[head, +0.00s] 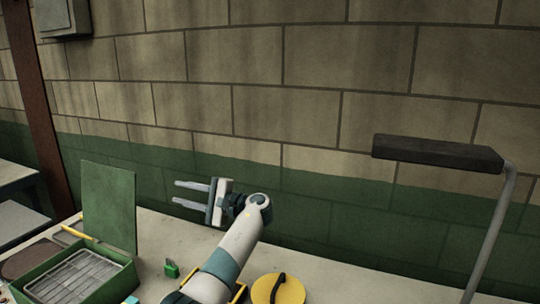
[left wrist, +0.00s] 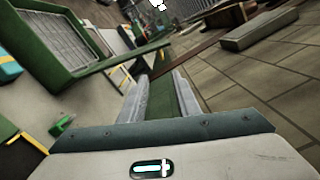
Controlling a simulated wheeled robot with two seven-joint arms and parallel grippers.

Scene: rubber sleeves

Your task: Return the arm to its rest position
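My left gripper (head: 178,193) is raised above the back part of the pale table (head: 335,288), in front of the wall. Its two grey fingers are parallel, apart and point left in the head view. Nothing shows between them. In the left wrist view the gripper (left wrist: 158,84) also has a clear gap between its fingers, with green and floor visible behind. My left arm (head: 240,240) reaches up from the bottom of the head view. My right gripper does not show.
An open green case (head: 118,281) with a grey gridded insert (head: 72,276) stands at lower left, lid (head: 108,205) upright. A small green object (head: 171,269) and a yellow round thing (head: 290,291) lie near my arm. A dark lamp bar (head: 435,153) stands at right.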

